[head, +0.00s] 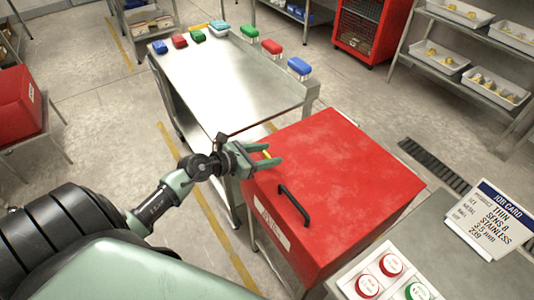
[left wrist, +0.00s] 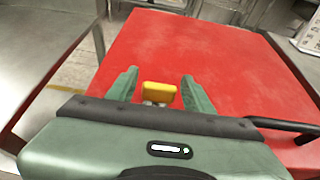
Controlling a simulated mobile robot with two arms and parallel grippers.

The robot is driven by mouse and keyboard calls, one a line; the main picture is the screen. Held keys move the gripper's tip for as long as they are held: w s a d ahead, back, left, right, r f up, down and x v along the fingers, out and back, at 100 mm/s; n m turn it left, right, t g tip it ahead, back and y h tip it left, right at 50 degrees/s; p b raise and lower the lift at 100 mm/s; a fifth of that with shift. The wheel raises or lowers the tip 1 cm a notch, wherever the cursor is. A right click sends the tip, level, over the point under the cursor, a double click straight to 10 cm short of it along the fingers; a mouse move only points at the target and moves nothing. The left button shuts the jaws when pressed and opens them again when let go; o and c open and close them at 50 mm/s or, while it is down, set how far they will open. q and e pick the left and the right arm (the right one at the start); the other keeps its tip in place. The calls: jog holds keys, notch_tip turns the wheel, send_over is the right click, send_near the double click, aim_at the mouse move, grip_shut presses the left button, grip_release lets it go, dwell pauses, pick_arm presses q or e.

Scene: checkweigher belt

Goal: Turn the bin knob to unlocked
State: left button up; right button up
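The red bin (head: 335,180) has a black handle (head: 293,204) and a pale label (head: 271,229) on its near side. A yellow knob (left wrist: 159,94) on the bin shows in the left wrist view, with a metal part below it. In the head view only a bit of yellow (head: 266,154) shows between the fingers. My left gripper (head: 267,156) is at the bin's upper left corner. Its green fingers (left wrist: 160,92) stand open on both sides of the knob, with a gap on each side. The knob's lock marking cannot be read. My right gripper is not in view.
A steel table (head: 225,85) with several coloured blocks stands behind the bin. A panel with red and green buttons (head: 391,265) and a job card (head: 490,222) are at lower right. The black handle (left wrist: 285,124) lies close to the gripper's right side.

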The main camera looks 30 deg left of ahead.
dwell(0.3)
pick_arm(q)
jog(key=b+v, duration=0.1)
jog(key=v, duration=0.7)
jog(key=shift+d, duration=0.1)
